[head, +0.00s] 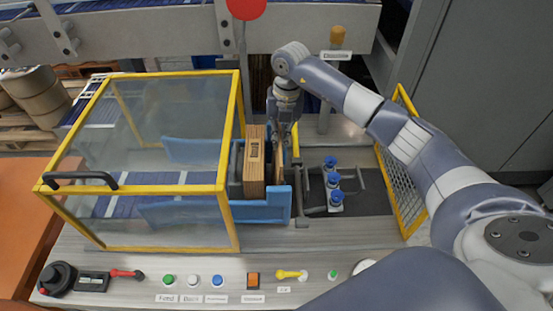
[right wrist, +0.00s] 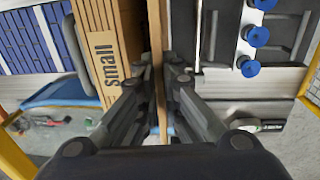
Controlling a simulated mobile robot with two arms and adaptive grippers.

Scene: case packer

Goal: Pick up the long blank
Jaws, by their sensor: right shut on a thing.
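My right gripper (head: 284,130) reaches down from above into the right part of a blue holder (head: 262,211). In the right wrist view its two fingers (right wrist: 164,80) are shut on a thin brown cardboard blank (right wrist: 156,35), one on each side. The blank stands upright; its lower part also shows in the head view (head: 280,168). No label on it can be read. Just left of it stands a thicker brown stack (head: 254,172), marked "small" in the right wrist view (right wrist: 105,50). My left gripper is not in view.
A clear guard box with a yellow frame (head: 231,203) stands close on the left. Blue-capped parts (head: 333,180) stand to the right, before a yellow mesh guard (head: 402,178). Buttons and switches (head: 193,281) line the front panel. A red disc (head: 246,8) is at the back.

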